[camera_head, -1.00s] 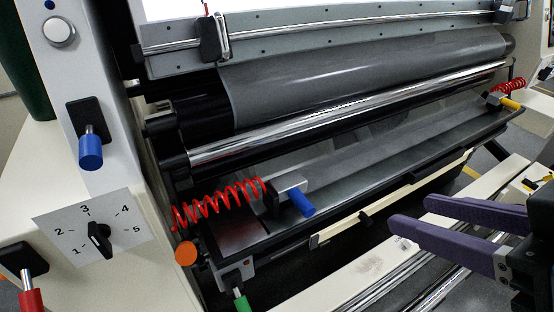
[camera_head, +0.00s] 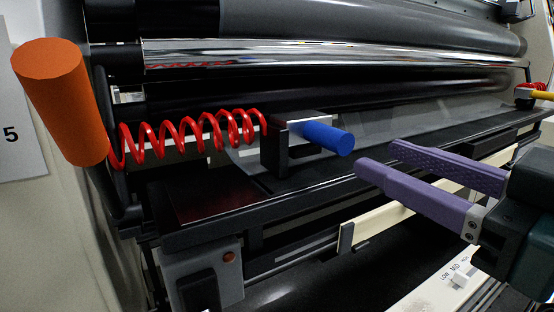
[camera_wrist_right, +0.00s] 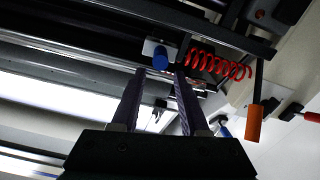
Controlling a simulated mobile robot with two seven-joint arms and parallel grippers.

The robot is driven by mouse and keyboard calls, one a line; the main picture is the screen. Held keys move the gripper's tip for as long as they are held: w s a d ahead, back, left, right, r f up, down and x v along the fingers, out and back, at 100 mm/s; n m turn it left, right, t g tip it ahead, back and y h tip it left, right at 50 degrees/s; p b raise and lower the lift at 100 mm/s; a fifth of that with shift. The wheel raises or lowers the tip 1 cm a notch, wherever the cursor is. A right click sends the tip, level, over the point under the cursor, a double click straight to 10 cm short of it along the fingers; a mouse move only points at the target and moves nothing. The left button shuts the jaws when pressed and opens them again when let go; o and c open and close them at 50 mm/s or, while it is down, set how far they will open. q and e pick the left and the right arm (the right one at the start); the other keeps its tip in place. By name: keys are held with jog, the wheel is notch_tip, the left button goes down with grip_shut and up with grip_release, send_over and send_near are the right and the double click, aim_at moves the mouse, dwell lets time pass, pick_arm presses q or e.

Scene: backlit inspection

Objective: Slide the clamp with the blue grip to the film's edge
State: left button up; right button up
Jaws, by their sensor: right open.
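The clamp with the blue grip (camera_head: 328,137) sits on the black rail of the machine, a metal and black block with a blue cylinder pointing right. A red coiled cord runs left from it. The translucent grey film (camera_head: 385,122) lies behind and to the right of the clamp. My right gripper (camera_head: 374,158) has purple fingers, open and empty, with the tips just right of the blue grip and apart from it. In the right wrist view the blue grip (camera_wrist_right: 161,58) shows just beyond and between the two open fingertips (camera_wrist_right: 160,72). My left gripper is not in view.
An orange cylindrical handle (camera_head: 62,100) stands at the left, near the red coil (camera_head: 185,135). A yellow-gripped clamp (camera_head: 540,94) is at the far right end. A chrome roller (camera_head: 330,52) spans behind. A cream bar (camera_head: 400,212) runs below the rail.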

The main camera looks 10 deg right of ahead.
aim_at(346, 144)
jog(key=b+x, duration=0.1)
jog(key=x, duration=0.8)
jog(key=shift+w+a, duration=0.1)
jog(key=shift+w, duration=0.1)
jog(key=shift+c, duration=0.2)
grip_shut()
dwell(0.9)
